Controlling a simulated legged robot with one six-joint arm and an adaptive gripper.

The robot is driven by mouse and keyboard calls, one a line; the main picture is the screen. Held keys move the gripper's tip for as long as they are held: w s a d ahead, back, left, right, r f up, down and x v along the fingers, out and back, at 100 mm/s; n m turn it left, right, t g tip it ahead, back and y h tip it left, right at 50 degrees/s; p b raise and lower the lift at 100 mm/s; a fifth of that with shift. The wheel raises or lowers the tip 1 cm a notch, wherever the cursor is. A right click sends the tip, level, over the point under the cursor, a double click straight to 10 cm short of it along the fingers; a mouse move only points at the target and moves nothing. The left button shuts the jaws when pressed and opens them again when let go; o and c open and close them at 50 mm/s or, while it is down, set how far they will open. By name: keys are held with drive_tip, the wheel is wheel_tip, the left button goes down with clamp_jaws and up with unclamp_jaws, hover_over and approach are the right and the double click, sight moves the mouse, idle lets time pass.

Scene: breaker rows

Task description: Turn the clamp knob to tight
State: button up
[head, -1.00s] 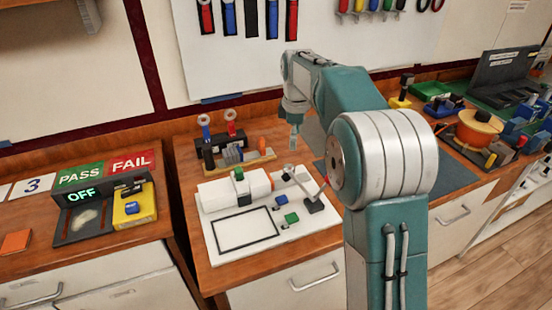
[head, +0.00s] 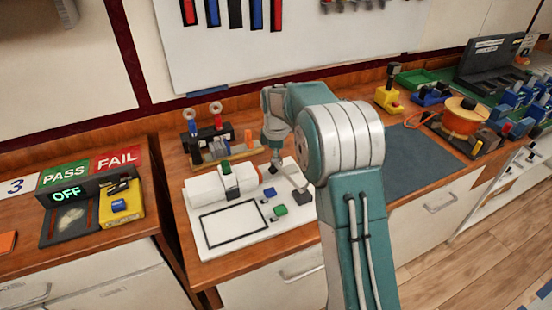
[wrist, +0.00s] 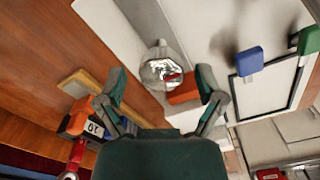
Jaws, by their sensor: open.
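An orange part (head: 259,172), which looks like the clamp knob, sits at the right end of the white clamp block (head: 208,188) on the white board. In the wrist view the orange part (wrist: 184,90) lies close to the right finger, partly hidden by it. My gripper (head: 276,162) is over the board's back edge beside the orange part. In the wrist view my gripper (wrist: 162,72) has its two fingers spread wide, with nothing held. A shiny round silver piece (wrist: 161,70) shows between the fingertips. Whether a finger touches the orange part I cannot tell.
A thin grey arm on a dark foot (head: 299,196) stands just right of the orange part. A blue block (head: 269,191) and a green block (head: 280,210) are in front. A tool rack (head: 206,140) stands behind. The dark mat (head: 415,165) at right is clear.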

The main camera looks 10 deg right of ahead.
drive_tip(key=shift+a+f, duration=0.1)
drive_tip(key=shift+a, duration=0.2)
drive_tip(key=shift+d, duration=0.1)
drive_tip(key=c, duration=1.1)
drive_tip(key=shift+c, duration=0.2)
